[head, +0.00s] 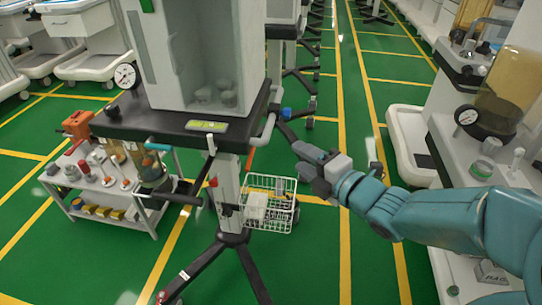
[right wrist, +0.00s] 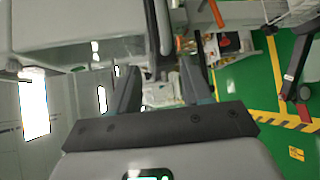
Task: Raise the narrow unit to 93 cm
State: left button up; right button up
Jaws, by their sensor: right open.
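The narrow unit (head: 185,50) is a tall pale cabinet on a dark platform, near the middle of the head view. It stands on a single pale column (head: 229,190) above a dark wheeled base (head: 232,240). A lever with a red tip (head: 212,183) shows beside the column. A grey handle (head: 268,128) runs along the platform's right side, with a blue knob (head: 287,113) near it. My right gripper (head: 308,158) is open and empty, to the right of the column and below the handle. Its two fingers (right wrist: 160,88) show apart in the right wrist view. My left gripper is not in view.
A wire basket (head: 288,218) hangs right of the column, below my right gripper. A low trolley (head: 140,220) with bottles and tools stands at left. A pale machine (head: 455,130) stands at right.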

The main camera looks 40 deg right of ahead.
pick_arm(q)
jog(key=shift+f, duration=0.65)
pick_arm(e)
jog(key=shift+h, duration=0.4)
jog(key=w+d+f, duration=0.1)
jog(key=w, duration=0.4)
jog(key=w+d+f, duration=0.1)
jog(key=w, duration=0.4)
jog(key=w+d+f, duration=0.1)
jog(key=w, duration=0.4)
